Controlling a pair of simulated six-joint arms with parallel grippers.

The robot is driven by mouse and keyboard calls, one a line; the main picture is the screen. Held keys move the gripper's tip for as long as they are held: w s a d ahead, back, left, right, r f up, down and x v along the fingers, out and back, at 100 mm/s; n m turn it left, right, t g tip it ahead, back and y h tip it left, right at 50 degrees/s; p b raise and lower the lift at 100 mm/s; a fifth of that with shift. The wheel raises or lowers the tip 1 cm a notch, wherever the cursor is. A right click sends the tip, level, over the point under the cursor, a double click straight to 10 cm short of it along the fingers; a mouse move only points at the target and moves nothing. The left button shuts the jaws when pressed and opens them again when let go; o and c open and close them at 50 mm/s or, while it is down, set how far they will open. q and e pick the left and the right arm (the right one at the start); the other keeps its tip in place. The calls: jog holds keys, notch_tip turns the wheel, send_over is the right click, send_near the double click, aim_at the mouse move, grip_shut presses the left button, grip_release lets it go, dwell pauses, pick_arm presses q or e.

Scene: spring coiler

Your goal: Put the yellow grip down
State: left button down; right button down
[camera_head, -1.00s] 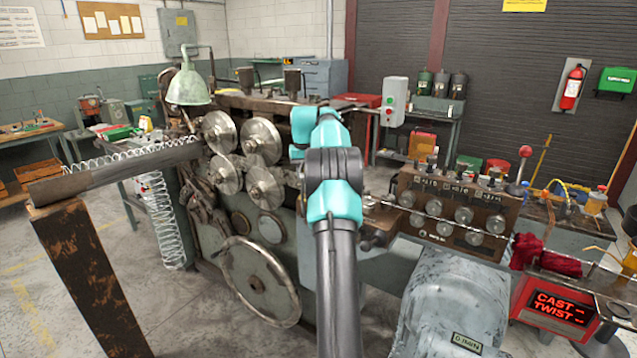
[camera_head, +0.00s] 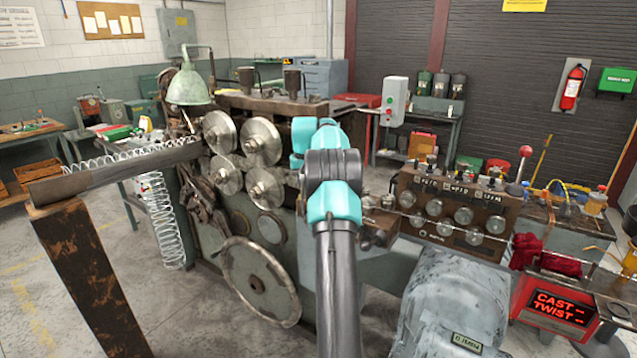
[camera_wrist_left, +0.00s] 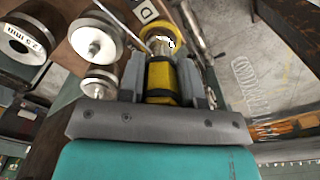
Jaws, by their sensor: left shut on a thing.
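The yellow grip (camera_wrist_left: 159,80), with dark bands, is between the two fingers of my left gripper (camera_wrist_left: 161,68) in the left wrist view. The gripper is shut on it. A ring-shaped yellow part (camera_wrist_left: 168,43) shows just beyond the fingers. What the grip touches at its far end is unclear. In the head view, a teal and black arm of mine stands in front of the coiler (camera_head: 258,283). It hides its own gripper and the grip. My right gripper is not seen.
Metal rollers (camera_head: 262,142) stand left of the arm, above a large handwheel (camera_head: 260,281). A trough (camera_head: 115,172) carries a wire spring at the left. A block of several straightening rollers (camera_head: 457,212) and a grey motor (camera_head: 450,305) stand at the right.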

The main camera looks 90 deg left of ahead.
pick_arm(q)
jog(key=c, duration=0.8)
grip_release()
jog(key=shift+f, duration=0.15)
notch_tip(320, 180, up, 11)
jog(key=shift+a+f, duration=0.15)
jog(key=shift+f, duration=0.05)
jog(key=shift+r, duration=0.85)
dwell(0.5)
jog(key=shift+w, duration=0.1)
